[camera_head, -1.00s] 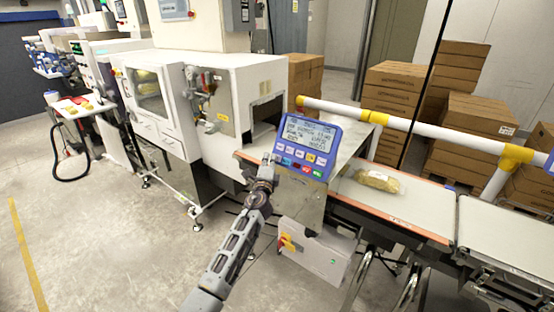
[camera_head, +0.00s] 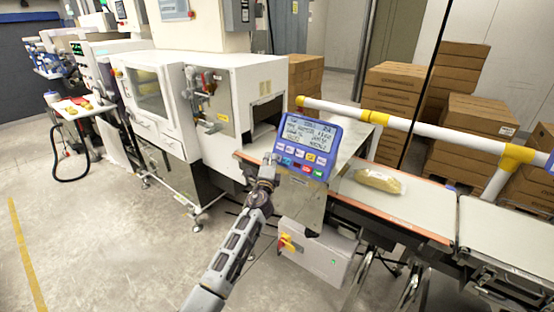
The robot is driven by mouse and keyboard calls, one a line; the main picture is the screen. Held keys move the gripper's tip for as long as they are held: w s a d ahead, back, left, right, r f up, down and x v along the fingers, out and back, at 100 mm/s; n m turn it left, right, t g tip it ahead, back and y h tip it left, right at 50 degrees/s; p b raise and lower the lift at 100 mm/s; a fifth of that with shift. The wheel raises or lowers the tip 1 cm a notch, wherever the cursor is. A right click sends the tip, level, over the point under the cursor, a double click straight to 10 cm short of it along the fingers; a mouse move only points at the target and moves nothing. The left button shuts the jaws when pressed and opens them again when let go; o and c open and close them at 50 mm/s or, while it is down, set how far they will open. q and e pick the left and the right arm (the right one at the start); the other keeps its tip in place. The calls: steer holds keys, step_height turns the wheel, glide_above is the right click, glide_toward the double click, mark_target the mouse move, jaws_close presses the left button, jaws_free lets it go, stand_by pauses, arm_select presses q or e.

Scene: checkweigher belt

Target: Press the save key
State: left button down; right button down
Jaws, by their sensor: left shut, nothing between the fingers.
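The blue control panel (camera_head: 308,147) stands tilted over the checkweigher belt, with a lit grey screen and rows of small coloured keys below it. The key labels are too small to read, so I cannot tell which one is the save key. My left gripper (camera_head: 270,161) is shut and empty at the lower left edge of the panel, close to the left end of the key rows. I cannot tell whether its tip touches a key. My right gripper is not in view.
A bagged product (camera_head: 378,180) lies on the belt (camera_head: 425,207) right of the panel. A white and yellow guard rail (camera_head: 420,129) runs behind it. A grey box with a yellow and red switch (camera_head: 318,255) sits below. A white machine (camera_head: 215,100) stands left; cartons (camera_head: 470,125) are stacked behind.

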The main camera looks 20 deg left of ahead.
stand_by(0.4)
arm_select(q)
steer(key=shift+s+a+r+p, duration=0.25)
steer(key=shift+s+r+p, duration=0.15)
steer(key=shift+s+p, duration=0.2)
stand_by(0.5)
steer(key=s+p, duration=0.1)
steer(key=s+a+r+p, duration=0.1)
steer(key=s, duration=0.1)
steer(key=s+r+p, duration=0.1)
steer(key=shift+s+a+r, duration=0.15)
steer(key=shift+a, duration=0.1)
stand_by(0.3)
stand_by(0.4)
steer(key=shift+s+a+r+p, duration=0.3)
steer(key=shift+s+r+p, duration=0.25)
steer(key=shift+s, duration=0.3)
steer(key=shift+s+a+r+p, duration=0.35)
steer(key=shift+s+p, duration=0.3)
steer(key=shift+s, duration=0.15)
steer(key=shift+s+a+r+p, duration=0.25)
steer(key=shift+s+r+p, duration=0.3)
steer(key=shift+s, duration=0.3)
steer(key=shift+f, duration=0.15)
